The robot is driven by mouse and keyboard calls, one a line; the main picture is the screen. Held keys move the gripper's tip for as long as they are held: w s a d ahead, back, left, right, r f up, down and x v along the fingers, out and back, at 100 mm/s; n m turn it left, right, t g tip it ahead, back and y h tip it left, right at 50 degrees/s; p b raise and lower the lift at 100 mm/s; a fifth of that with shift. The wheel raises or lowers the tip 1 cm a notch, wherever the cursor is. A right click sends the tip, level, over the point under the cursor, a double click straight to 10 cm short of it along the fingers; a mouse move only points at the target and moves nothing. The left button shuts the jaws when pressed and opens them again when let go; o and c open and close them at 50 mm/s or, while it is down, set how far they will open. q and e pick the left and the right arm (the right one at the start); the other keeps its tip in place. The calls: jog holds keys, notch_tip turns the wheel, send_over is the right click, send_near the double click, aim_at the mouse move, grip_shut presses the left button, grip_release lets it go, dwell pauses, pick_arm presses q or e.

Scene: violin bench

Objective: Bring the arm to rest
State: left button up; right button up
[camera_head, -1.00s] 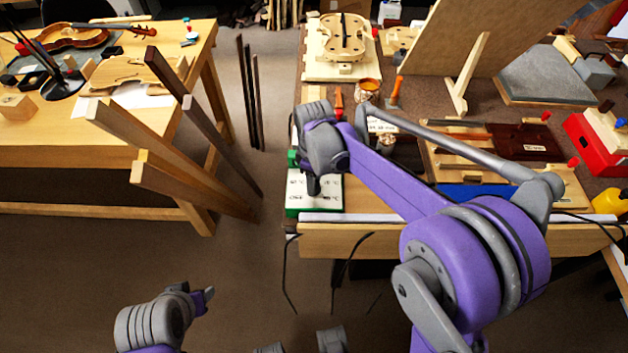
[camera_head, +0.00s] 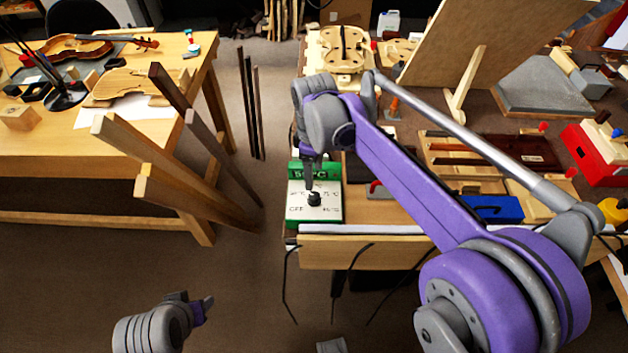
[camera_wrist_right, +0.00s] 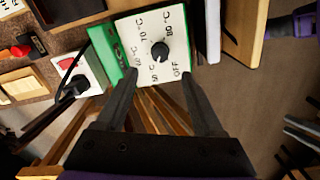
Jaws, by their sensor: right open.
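My right arm reaches from the lower right over the bench's front left corner. Its gripper (camera_head: 309,182) points down above a green and white control box (camera_head: 298,215) with a black dial (camera_head: 314,199). In the right wrist view the two fingers of my right gripper (camera_wrist_right: 160,76) are apart with nothing between them. The dial (camera_wrist_right: 160,51) shows beyond the fingertips, apart from them, on the temperature-marked white face. My left gripper (camera_head: 203,307) is at the lower left over the floor, away from any bench; its finger gap is not clear.
The bench (camera_head: 370,250) holds a violin body in a wooden form (camera_head: 343,48), a blue block (camera_head: 492,208) and a red box (camera_head: 594,152). Wooden boards (camera_head: 185,200) stand left of the bench. A second table (camera_head: 90,145) is at the left. Open floor lies between.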

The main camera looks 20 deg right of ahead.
jog(key=shift+r, duration=0.7)
jog(key=s+d+m+t+p, duration=0.2)
jog(key=s+m, duration=0.3)
jog(key=s, duration=0.5)
jog(key=s+d+f+m+t+p, duration=0.1)
jog(key=s+d+m+t+p, duration=0.1)
jog(key=s+m, duration=0.4)
jog(key=s+t+p, duration=0.1)
jog(key=s, duration=0.3)
jog(key=shift+s+d+p, duration=0.35)
jog(key=shift+p, duration=0.05)
dwell(0.4)
